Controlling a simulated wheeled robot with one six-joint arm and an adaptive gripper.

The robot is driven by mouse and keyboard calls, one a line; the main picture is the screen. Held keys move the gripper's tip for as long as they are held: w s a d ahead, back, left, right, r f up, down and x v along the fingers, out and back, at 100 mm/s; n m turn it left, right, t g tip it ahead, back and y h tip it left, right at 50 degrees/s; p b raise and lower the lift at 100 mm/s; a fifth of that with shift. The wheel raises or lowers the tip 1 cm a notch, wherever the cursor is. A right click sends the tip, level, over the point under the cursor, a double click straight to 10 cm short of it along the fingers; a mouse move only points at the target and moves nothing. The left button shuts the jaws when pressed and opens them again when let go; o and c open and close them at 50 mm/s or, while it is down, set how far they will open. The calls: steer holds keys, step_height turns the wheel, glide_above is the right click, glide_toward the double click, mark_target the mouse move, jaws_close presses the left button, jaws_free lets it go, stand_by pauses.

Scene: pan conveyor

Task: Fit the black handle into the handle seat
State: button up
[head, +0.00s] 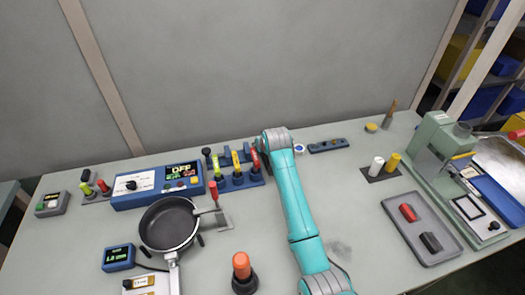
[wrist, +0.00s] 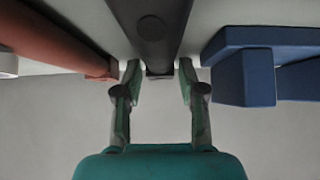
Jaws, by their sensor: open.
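A black block-shaped handle (head: 430,242) lies in a grey tray at the right of the table, in front of a red one. I cannot tell for certain which part is the handle seat. In the head view my gripper is hidden behind my wrist, near the blue rack. In the wrist view my gripper (wrist: 159,72) is open. A dark bar with a round mark (wrist: 152,28) shows between and beyond its fingertips; whether they touch is unclear.
The blue rack (head: 240,182) holds several coloured upright pieces. A blue control box (head: 158,190) stands left of it. An orange-topped knob (head: 241,264) stands at the front. The grey tray (head: 447,252) and a green press (head: 437,150) are at the right. The table between my arm and the tray is mostly clear.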

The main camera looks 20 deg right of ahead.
steer(key=shift+f, duration=0.1)
jaws_close()
steer(key=shift+r, duration=0.2)
